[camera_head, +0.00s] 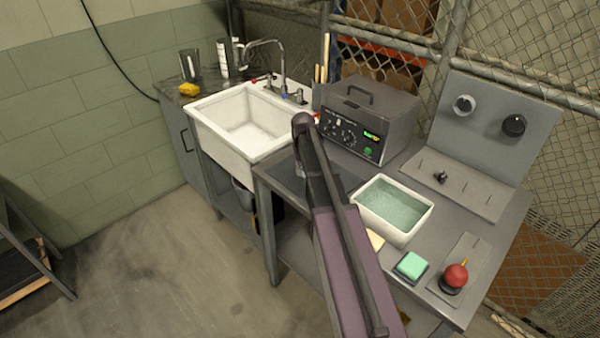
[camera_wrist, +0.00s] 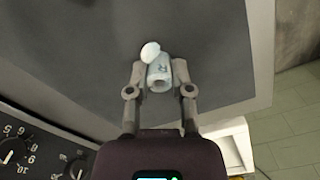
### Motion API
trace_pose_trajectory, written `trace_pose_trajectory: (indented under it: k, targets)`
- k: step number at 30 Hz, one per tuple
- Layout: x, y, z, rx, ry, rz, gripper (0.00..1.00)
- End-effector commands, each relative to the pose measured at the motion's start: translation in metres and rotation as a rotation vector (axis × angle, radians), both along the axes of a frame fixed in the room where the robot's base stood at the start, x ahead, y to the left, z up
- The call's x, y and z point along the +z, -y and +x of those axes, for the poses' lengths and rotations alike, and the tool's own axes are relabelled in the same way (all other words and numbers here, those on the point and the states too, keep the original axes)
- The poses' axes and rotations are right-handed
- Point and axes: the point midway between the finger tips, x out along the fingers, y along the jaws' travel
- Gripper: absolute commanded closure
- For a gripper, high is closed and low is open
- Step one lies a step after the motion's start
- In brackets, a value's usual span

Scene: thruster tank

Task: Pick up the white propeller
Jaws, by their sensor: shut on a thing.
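In the wrist view a small white piece, seemingly the white propeller (camera_wrist: 160,72), sits between the fingertips of my gripper (camera_wrist: 159,68). It shows a pale cylinder with a dark mark and an open end, and a rounded white lobe at its upper left. Both fingers close on its sides. It is over a dark grey surface; I cannot tell how far above it. In the head view my arm hides most of my gripper and the piece.
A grey instrument box (camera_head: 370,118) stands beside my arm. A white tank of water (camera_head: 415,232), a green block (camera_head: 411,266) and a red-topped knob (camera_head: 455,276) are on the bench's right. A white sink (camera_head: 205,125) is at left.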

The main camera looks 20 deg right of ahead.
Motion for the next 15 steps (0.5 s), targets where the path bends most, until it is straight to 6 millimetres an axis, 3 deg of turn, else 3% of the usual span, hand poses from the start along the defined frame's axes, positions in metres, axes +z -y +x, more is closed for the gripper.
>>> trace_pose_trajectory:
  k: [15]
  targets:
    - [0.027, 0.0, 0.0, 0.0, 0.0, 0.0, 0.9]
